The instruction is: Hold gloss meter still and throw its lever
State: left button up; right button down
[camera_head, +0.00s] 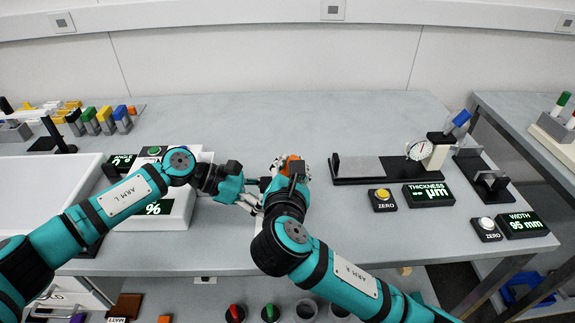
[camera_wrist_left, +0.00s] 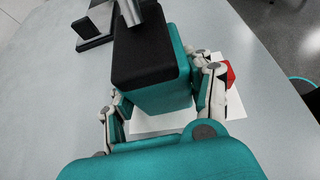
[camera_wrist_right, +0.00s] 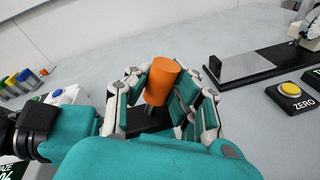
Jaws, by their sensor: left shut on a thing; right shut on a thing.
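An orange lever knob (camera_wrist_right: 164,82) stands on a short dark stem between the fingers of my right gripper (camera_wrist_right: 168,105). It also shows in the head view (camera_head: 293,160), just beyond that gripper. Beneath it a dark part (camera_wrist_right: 148,121), apparently the gloss meter's body, is largely hidden. My right gripper (camera_head: 292,170) is shut on the knob. My left gripper (camera_head: 256,197) points right and is shut at the body, close beside the right gripper.
A thickness gauge with a dark base (camera_head: 365,176) stands to the right, with a yellow zero button (camera_head: 382,197) and a thickness display (camera_head: 430,195). A white unit (camera_head: 178,212) with a percent display lies under my left arm. The bench behind the grippers is clear.

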dwell(0.4)
jog(key=c, duration=1.1)
grip_release()
jog(key=v, duration=1.2)
jog(key=shift+d, duration=0.1)
pick_arm(q)
jog(key=o, duration=1)
jog(key=shift+c, duration=0.2)
